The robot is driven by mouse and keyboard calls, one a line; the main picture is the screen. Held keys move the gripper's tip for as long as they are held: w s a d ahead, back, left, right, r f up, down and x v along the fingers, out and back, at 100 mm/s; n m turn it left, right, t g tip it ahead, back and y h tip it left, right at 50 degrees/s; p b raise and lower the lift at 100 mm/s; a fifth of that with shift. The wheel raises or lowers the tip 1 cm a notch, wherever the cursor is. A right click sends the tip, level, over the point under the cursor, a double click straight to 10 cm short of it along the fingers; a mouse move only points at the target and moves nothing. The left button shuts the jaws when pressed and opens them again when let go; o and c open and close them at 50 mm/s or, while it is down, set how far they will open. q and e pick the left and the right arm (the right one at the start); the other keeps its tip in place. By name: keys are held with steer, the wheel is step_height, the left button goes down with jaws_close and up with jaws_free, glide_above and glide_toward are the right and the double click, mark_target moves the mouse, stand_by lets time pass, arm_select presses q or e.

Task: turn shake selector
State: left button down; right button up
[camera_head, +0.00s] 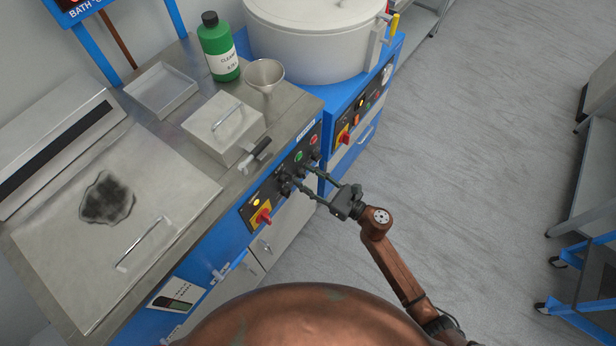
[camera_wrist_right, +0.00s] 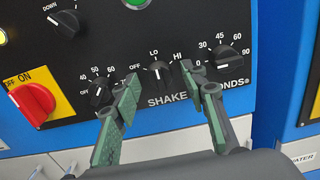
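The shake selector (camera_wrist_right: 160,74) is a small black knob on the black control panel, marked OFF, LO and HI, with SHAKE printed under it. Its pointer seems to face up towards LO. My right gripper (camera_wrist_right: 161,80) is open in the right wrist view, with one finger at each side of the knob and gaps still visible. In the head view my right gripper (camera_head: 298,174) reaches the panel (camera_head: 252,214) from the right; its fingertips hide the knob there. My left gripper is not in view.
Beside the selector are a temperature knob (camera_wrist_right: 101,92) and a seconds knob (camera_wrist_right: 227,58). A red-on-yellow switch (camera_wrist_right: 33,102) is at the left. Open floor (camera_head: 480,130) lies right.

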steer(key=shift+c, duration=0.4)
jaws_close()
